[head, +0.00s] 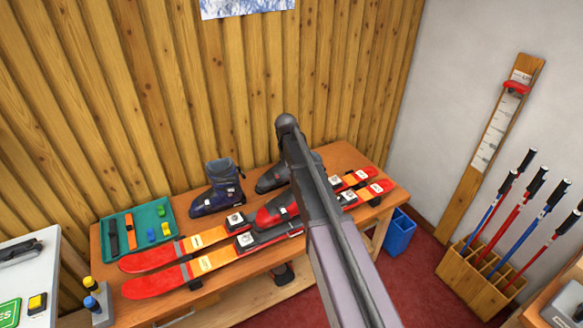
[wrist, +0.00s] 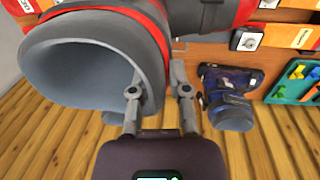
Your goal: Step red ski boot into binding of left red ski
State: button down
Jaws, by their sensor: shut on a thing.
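The red ski boot (head: 272,213) shows its red toe beside my arm in the head view; the arm hides most of the rest. In the wrist view its grey cuff (wrist: 85,50) is large and close. My gripper (wrist: 158,90) is shut on the cuff's edge, with one finger at the opening and one outside. Two red skis lie side by side on the bench, a farther one (head: 150,257) and a nearer one (head: 150,286), with dark bindings. The boot appears over the farther ski's middle; whether its sole touches the binding is hidden.
A blue-black boot (head: 217,188) stands behind the skis, and another dark boot (head: 270,178) is partly behind my arm. A teal tray (head: 150,213) with small parts sits on the bench (head: 345,158) at left. A pole rack (head: 490,275) stands at right.

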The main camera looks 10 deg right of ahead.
aim_at(289, 192)
jog(key=shift+f+b, duration=1.05)
jog(key=shift+f, duration=0.25)
jog(key=shift+d, duration=0.4)
dwell(0.5)
jog(key=shift+f+b, duration=1.25)
jog(key=shift+b, duration=0.1)
dwell(0.9)
jog(key=c, duration=0.5)
grip_release()
jog(key=o, duration=0.5)
